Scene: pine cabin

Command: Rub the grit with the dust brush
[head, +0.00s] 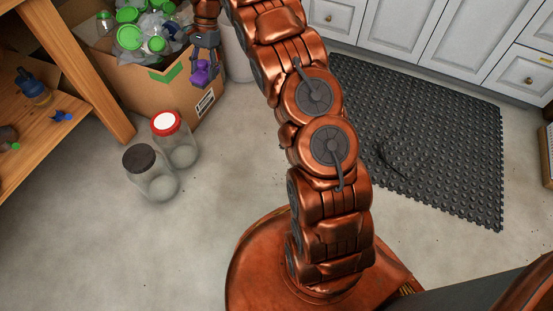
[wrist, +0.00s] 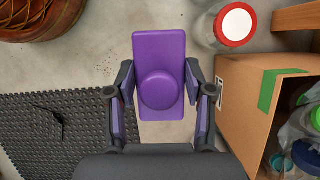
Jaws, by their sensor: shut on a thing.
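The dust brush is a purple block with a round knob; it shows in the wrist view (wrist: 160,48) and in the head view (head: 201,76). My gripper (wrist: 159,80) is shut on it, one finger at each side. In the head view my gripper (head: 204,62) hangs in front of the cardboard box, with the brush below the fingers. The grit seems to be the fine dark specks (wrist: 106,70) on the floor, left of the brush in the wrist view. The brush's underside is hidden, and my arm covers part of the floor in the head view.
A cardboard box (head: 190,108) of jars and plastic stands beside a wooden shelf (head: 93,88). A red-lidded jar (head: 177,143) and a dark-lidded jar (head: 152,181) stand on the floor. A black rubber mat (head: 440,130) with a raised patch lies right. Bare concrete lies between.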

